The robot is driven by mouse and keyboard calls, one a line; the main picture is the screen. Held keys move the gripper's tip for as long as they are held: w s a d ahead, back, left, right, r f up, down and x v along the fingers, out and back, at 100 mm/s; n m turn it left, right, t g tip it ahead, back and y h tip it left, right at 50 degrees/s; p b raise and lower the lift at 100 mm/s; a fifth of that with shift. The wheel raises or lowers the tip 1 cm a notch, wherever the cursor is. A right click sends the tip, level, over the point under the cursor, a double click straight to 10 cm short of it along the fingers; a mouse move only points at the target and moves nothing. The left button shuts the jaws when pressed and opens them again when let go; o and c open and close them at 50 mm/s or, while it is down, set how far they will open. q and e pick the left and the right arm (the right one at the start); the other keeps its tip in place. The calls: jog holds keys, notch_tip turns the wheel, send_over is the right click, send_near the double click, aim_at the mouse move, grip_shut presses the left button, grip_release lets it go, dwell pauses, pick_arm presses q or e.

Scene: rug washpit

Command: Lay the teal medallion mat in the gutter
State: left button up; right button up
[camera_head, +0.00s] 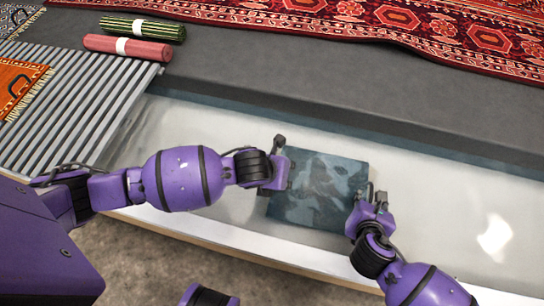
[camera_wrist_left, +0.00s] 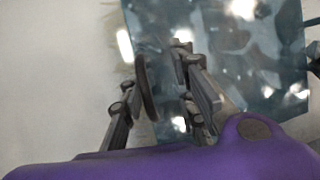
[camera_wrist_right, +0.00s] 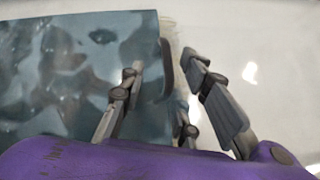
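The teal medallion mat (camera_head: 318,185) lies flat in the pale gutter (camera_head: 440,208). Its surface looks glossy, with blurred lighter patches, and a fringe shows at its ends in the wrist views. My left gripper (camera_head: 283,165) is at the mat's left end. In the left wrist view a dark loop handle (camera_wrist_left: 148,88) stands between its parted fingers. My right gripper (camera_head: 376,195) is at the right end. In the right wrist view another dark handle (camera_wrist_right: 167,68) stands between its spread fingers. The lower right corner of the mat is partly hidden by my right gripper.
A slatted rack (camera_head: 75,105) stands left of the gutter, with an orange rug (camera_head: 18,85) on it. A red roll (camera_head: 125,48) and a green striped roll (camera_head: 143,28) lie behind. A dark ledge (camera_head: 270,60) and a large red rug (camera_head: 430,30) lie beyond.

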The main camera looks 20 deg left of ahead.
pick_arm(q)
jog(key=shift+o, duration=0.3)
jog(key=shift+w+a+r, duration=0.1)
jog(key=shift+w+r, duration=0.15)
jog(key=shift+w, duration=0.15)
pick_arm(e)
jog(key=shift+s+d+f, duration=0.1)
jog(key=shift+d, duration=0.05)
pick_arm(q)
jog(key=shift+s+a+r, duration=0.1)
jog(key=shift+s+r, duration=0.05)
jog(key=shift+r, duration=0.2)
pick_arm(e)
jog(key=shift+d, duration=0.1)
jog(key=shift+r, duration=0.2)
pick_arm(q)
jog(key=v, duration=1.1)
jog(key=shift+s, duration=0.2)
pick_arm(e)
notch_tip(320, 180, up, 10)
jog(key=shift+f, duration=0.2)
pick_arm(q)
jog(key=shift+s, duration=0.1)
